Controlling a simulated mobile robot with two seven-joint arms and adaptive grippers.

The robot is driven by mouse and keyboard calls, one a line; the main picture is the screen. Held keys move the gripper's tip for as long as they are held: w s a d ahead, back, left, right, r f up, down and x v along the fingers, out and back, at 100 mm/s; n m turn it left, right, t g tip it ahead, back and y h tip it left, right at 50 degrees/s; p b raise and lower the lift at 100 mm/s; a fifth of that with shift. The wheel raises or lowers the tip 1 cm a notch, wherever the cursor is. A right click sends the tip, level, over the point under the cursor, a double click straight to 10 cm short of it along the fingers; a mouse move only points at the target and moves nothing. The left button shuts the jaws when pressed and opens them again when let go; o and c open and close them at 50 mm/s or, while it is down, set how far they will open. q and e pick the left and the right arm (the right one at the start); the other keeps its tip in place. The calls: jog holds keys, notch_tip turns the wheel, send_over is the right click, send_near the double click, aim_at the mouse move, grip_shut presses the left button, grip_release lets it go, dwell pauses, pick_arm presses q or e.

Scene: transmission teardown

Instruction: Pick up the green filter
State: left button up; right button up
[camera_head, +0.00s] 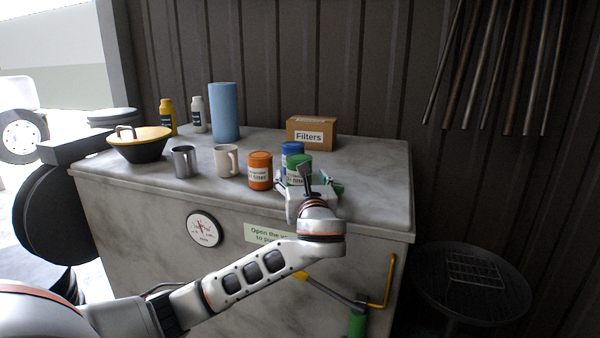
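The green filter (299,162) is a can with a white label, upright on the marble-look cabinet top. Its lower part is hidden behind my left gripper. My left gripper (309,182) is right in front of it, its fingers spread to the left and right. It looks open; whether the fingers touch the can is hard to tell. My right gripper is not in view.
A blue filter (291,149) stands just behind the green one, and an orange filter (260,171) to its left. A cardboard "Filters" box (312,133) is behind. Mugs (227,160), a blue roll (224,112) and a lidded bowl (139,147) stand further left. The right of the cabinet top (375,180) is clear.

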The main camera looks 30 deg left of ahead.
pick_arm(q)
jog(key=p+x, duration=0.1)
jog(key=x, duration=0.3)
jog(key=shift+w+a+r, duration=0.2)
jog(key=shift+a, duration=0.05)
jog(key=shift+w+a+f, duration=0.1)
jog(key=shift+w, duration=0.15)
jog(key=c, duration=1.5)
notch_tip(320, 180, up, 20)
jog(key=shift+r+b, duration=0.1)
jog(key=shift+b, duration=0.4)
